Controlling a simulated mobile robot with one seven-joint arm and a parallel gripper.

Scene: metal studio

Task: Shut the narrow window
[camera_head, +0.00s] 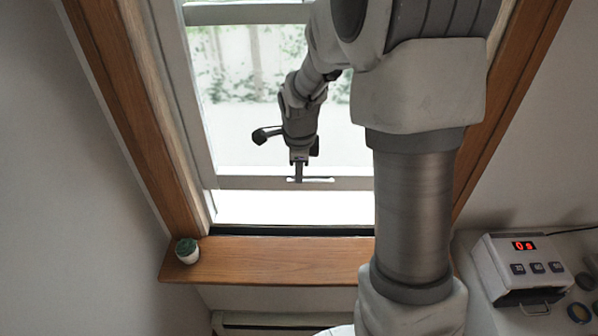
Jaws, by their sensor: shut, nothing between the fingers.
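The narrow window (345,183) has a white frame with a sliding sash. The sash's bottom rail stands above the sill, and a bright open gap shows below it. A small pale handle (322,179) sits on that rail. My gripper (298,178) points down in front of the sash with its fingers shut and empty. Its tips are at the handle in the picture; I cannot tell whether they touch it. My arm hides the right part of the window and rail.
A wooden sill (270,262) runs below the window, with a small potted plant (187,250) at its left end. A white device with a red display (524,246) stands at the lower right, by several round items. My arm column stands right of centre.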

